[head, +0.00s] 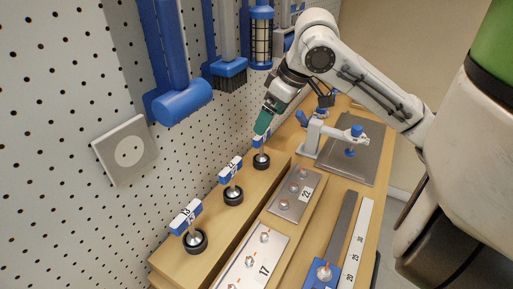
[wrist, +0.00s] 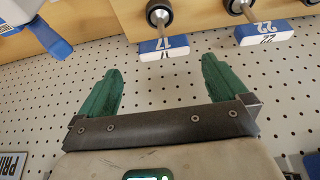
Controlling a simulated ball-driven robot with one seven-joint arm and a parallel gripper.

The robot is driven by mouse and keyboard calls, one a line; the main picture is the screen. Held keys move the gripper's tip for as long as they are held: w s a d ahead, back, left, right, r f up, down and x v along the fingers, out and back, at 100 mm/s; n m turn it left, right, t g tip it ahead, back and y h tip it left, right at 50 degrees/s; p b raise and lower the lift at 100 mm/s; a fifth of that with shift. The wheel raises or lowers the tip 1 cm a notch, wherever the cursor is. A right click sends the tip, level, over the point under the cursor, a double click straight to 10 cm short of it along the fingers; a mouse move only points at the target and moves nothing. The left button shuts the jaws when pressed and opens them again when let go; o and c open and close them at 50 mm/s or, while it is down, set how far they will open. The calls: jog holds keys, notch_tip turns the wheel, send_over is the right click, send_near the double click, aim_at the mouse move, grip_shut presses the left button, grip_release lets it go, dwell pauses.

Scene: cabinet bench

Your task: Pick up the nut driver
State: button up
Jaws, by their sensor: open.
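Several nut drivers with blue-and-white labelled handles stand upright on the wooden bench in black round bases. In the head view, one labelled 22 (head: 231,168) is in the middle and another (head: 186,216) is nearest. The farthest one (head: 261,140) is partly hidden by my gripper (head: 264,122). In the wrist view, the driver labelled 17 (wrist: 164,46) lies ahead of and between the green fingertips, and the one labelled 22 (wrist: 263,32) is to the right. My gripper (wrist: 160,65) is open and empty, with the 17 handle just beyond its fingertips. Which driver is meant cannot be told.
A pegboard wall (head: 105,75) with hanging blue tools, including a brush (head: 228,70), runs along the left. Metal plates with bolts (head: 255,256), a rule (head: 357,245) and a blue-and-white clamp (head: 313,135) occupy the bench to the right.

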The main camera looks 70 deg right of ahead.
aim_at(259, 137)
jog(key=shift+a+x, duration=0.15)
jog(key=shift+x, duration=1.95)
jog(key=shift+a+x, duration=0.1)
jog(key=shift+x, duration=2.05)
jog(key=shift+w, duration=0.15)
jog(key=shift+r, duration=0.1)
jog(key=c, duration=1.1)
